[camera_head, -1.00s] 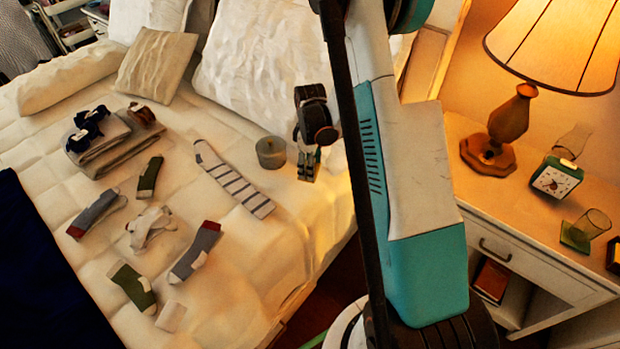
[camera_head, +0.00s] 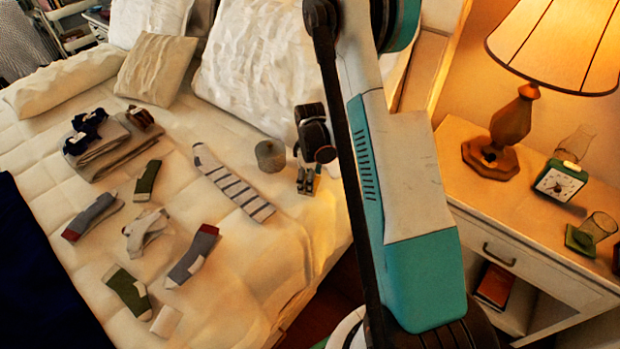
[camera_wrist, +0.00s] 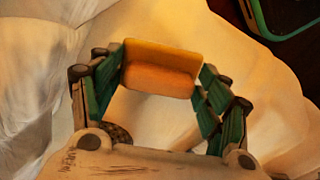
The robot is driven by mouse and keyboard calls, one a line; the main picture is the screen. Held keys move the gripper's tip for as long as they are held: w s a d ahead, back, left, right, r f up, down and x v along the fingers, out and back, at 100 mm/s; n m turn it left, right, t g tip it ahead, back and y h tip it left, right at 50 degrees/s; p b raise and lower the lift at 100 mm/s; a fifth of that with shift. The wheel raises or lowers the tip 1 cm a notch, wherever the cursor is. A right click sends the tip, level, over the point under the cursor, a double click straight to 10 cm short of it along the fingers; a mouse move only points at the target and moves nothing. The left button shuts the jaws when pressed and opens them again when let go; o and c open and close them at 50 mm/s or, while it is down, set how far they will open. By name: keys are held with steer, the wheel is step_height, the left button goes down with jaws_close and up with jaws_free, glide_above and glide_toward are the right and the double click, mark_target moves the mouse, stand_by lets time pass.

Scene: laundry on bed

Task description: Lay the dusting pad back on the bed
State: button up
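The dusting pad, a yellow-orange block (camera_wrist: 160,68), sits between the fingertips of my gripper (camera_wrist: 163,75) in the wrist view. Both green fingers reach its two sides, so the gripper is shut on it. In the head view my gripper (camera_head: 307,184) points down over the right part of the bed (camera_head: 245,250), near its edge. The pad is hardly visible there. I cannot tell whether it touches the bed.
A small grey round container (camera_head: 270,155) stands just left of my gripper. A striped sock (camera_head: 232,182), several other socks and folded cloth (camera_head: 110,150) lie further left. A nightstand (camera_head: 530,245) with a lamp (camera_head: 512,120) is at the right.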

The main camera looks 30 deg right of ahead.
steer(key=shift+r, duration=0.15)
step_height(320, 180, up, 12)
steer(key=p, duration=0.5)
